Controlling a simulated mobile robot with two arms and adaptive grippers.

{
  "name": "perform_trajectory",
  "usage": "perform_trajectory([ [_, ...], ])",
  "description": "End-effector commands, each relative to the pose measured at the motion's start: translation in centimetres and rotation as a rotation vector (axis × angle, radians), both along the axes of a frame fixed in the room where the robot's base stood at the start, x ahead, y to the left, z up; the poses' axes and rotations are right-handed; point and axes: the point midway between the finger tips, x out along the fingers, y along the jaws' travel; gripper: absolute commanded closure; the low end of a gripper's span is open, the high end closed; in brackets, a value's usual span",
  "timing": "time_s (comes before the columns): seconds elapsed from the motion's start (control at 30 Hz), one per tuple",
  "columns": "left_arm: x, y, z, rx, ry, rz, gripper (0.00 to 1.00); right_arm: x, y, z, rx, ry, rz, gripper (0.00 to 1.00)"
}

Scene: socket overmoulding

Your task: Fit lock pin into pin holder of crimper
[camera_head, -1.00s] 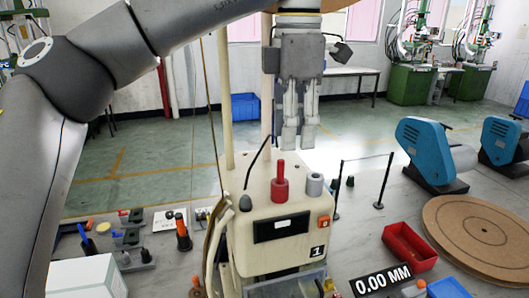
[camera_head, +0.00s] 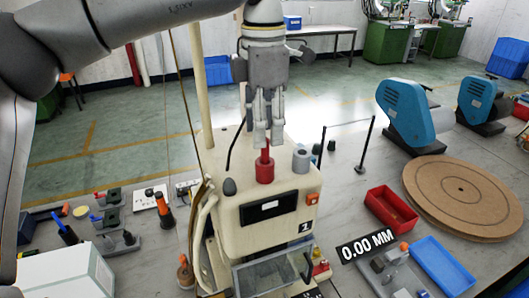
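The crimper appears to be the beige machine (camera_head: 235,212) in the middle of the camera_head view, marked "1". On its top stands a red pin-like part (camera_head: 264,171), which looks like the lock pin, upright with a wider red base. A grey cylinder with a hole (camera_head: 301,160) stands just right of it and may be the pin holder. My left gripper (camera_head: 267,143) points down over the red part. Its fingers are apart, with the narrow red tip between or just behind the fingertips; I cannot tell whether they touch it. My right gripper is out of view.
A red tray (camera_head: 391,209), a blue tray (camera_head: 443,266) and a round wooden board (camera_head: 462,198) lie on the right. Blue machines (camera_head: 408,112) stand behind them. Thin black posts (camera_head: 365,145) rise right of the crimper. Small tools and a white box (camera_head: 64,272) are left.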

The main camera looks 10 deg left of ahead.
Motion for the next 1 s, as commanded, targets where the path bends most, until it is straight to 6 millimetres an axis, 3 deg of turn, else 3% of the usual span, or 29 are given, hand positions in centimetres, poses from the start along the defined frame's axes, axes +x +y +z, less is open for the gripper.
perform_trajectory([
  [0.03,0.1,0.0,-0.2,0.002,0.003,-0.001,0.61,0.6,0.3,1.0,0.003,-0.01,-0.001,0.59],
  [0.2,0.3,0.0,-2.5,0.002,0.002,-0.002,0.61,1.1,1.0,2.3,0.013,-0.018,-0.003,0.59],
  [0.33,0.3,0.0,-3.7,0.0,0.001,-0.001,0.61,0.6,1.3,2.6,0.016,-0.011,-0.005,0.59],
  [0.57,0.3,0.0,-4.1,0.0,0.0,-0.001,0.61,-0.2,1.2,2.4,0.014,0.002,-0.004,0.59],
  [0.87,0.3,0.0,-4.0,0.0,0.0,-0.001,0.97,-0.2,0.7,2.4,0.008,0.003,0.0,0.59],
  [1.0,0.3,0.0,-4.0,0.0,-0.001,-0.001,1.0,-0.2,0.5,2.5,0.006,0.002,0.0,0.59],
])
